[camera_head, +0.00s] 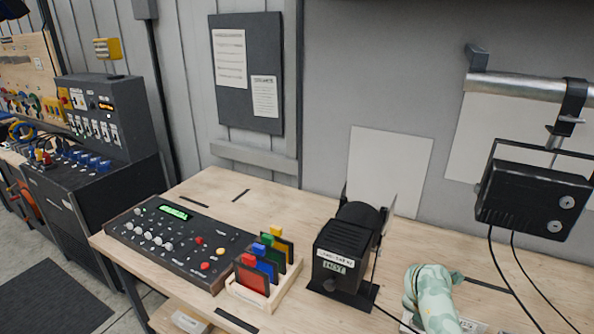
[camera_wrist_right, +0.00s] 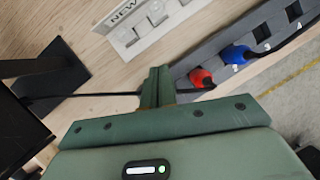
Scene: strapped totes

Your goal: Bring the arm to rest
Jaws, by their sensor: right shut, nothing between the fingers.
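My right gripper (camera_wrist_right: 157,80) is in the right wrist view, dark green, its two fingers together with nothing between them. The fingers point toward the wooden bench top (camera_wrist_right: 90,110). A white labelled panel (camera_wrist_right: 150,25) lies beyond the fingertips. A grey socket strip (camera_wrist_right: 212,57) with a red plug (camera_wrist_right: 201,77) and a blue plug (camera_wrist_right: 237,54) is to their right. I cannot make out the right fingertips in the head view. My left gripper is in neither view.
The bench (camera_head: 225,187) carries a control console (camera_head: 170,240), a wooden rack (camera_head: 262,303) of coloured filters and a black lamp (camera_head: 340,250). A black fixture (camera_head: 533,198) hangs from a pipe (camera_head: 530,88) at the right. A dark cable (camera_wrist_right: 85,95) runs near the fingers.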

